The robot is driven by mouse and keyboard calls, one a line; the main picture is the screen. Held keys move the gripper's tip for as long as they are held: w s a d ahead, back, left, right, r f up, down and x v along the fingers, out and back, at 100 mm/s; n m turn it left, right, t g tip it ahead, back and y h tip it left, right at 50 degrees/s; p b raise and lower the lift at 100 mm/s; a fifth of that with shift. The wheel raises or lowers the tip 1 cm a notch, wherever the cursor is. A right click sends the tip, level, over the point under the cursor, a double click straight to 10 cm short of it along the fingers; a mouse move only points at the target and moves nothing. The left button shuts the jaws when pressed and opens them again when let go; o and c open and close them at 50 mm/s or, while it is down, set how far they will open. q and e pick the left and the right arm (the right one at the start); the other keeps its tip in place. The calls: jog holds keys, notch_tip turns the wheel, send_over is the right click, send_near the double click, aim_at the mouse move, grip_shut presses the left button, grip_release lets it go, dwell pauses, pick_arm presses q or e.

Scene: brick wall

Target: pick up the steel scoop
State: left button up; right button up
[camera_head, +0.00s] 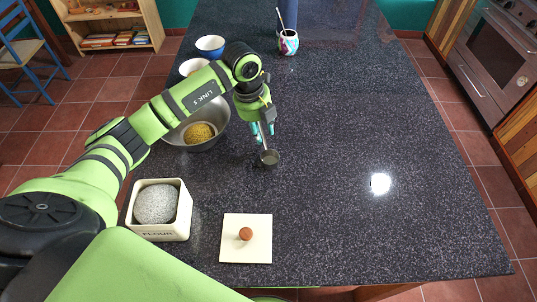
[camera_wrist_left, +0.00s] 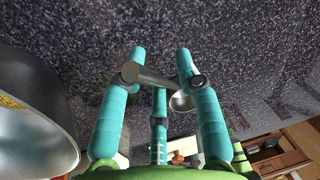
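The steel scoop (camera_head: 270,158) has a small round grey cup, with its handle running up to my left gripper (camera_head: 262,131). In the left wrist view, the handle (camera_wrist_left: 152,77) lies across the teal fingers of the left gripper (camera_wrist_left: 158,70), with the third finger against it from below. The fingers look closed around the handle. The cup (camera_wrist_left: 182,101) shows partly behind the right-hand finger. I cannot tell whether the cup touches the counter. My right gripper is not in view.
A steel bowl (camera_head: 221,137) with yellowish grain stands left of the gripper; it also fills the wrist view's left edge (camera_wrist_left: 40,140). A flour box (camera_head: 158,229) and square lid (camera_head: 246,252) are nearer. Bowls and a patterned cup (camera_head: 288,42) stand farther back. The counter's right side (camera_head: 370,120) is clear.

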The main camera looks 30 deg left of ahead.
aim_at(261, 127)
pick_arm(q)
grip_shut()
jog(key=shift+r, duration=0.1)
jog(key=shift+w+r+b, duration=0.1)
jog(key=shift+r+b, duration=0.25)
jog(key=shift+r, duration=0.05)
notch_tip(261, 127, up, 3)
jog(key=shift+f+b, duration=0.15)
jog(key=shift+b, duration=0.65)
jog(key=s+d+r+b, duration=0.1)
jog(key=s+d+r, duration=0.1)
jog(key=s, duration=0.3)
jog(key=s+d+r+b, duration=0.1)
jog(key=s+d+r, duration=0.2)
jog(key=s+r, duration=0.2)
jog(key=shift+s+r+b, duration=0.2)
jog(key=shift+s+b, duration=0.15)
jog(key=shift+s, duration=0.05)
